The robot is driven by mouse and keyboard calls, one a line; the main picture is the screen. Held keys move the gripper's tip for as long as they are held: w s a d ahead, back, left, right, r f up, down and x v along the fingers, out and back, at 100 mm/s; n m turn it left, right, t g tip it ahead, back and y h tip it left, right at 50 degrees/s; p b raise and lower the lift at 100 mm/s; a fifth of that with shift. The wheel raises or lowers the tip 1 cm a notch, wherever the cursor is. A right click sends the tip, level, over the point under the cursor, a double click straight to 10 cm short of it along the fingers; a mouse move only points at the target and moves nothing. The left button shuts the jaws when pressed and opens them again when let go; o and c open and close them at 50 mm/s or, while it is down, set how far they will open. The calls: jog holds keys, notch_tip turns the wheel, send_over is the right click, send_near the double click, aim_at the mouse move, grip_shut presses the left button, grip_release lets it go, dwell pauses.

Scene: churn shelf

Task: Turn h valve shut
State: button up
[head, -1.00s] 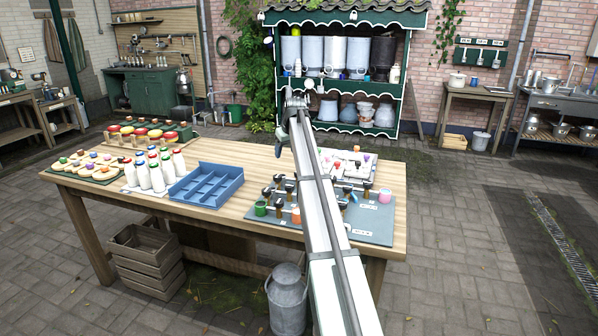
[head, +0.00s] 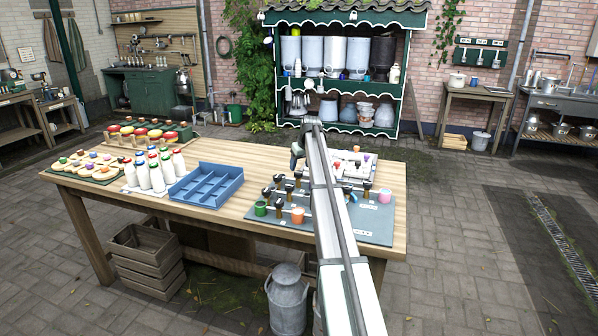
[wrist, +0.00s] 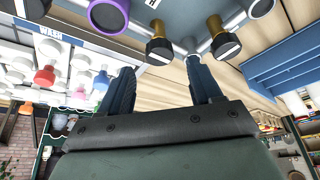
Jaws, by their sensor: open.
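A grey valve board (head: 378,232) lies on the front right of the wooden table, with several black-topped brass valves (head: 278,203) standing on it. One black-topped valve (wrist: 158,48) shows beyond the gap between the fingers, and another (wrist: 224,43) lies beyond the right finger. Both appear apart from the fingers.
Coloured cups, among them an orange one (head: 298,215) and a pink one (head: 385,195), stand around the valves. A white panel with coloured knobs (head: 352,160) lies behind. A blue divided tray (head: 207,200) and white bottles (head: 157,178) are to the left.

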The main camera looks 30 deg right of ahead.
aim_at(298, 172)
jog(key=shift+x, duration=2.1)
jog(key=shift+c, duration=0.3)
jog(key=c, duration=1)
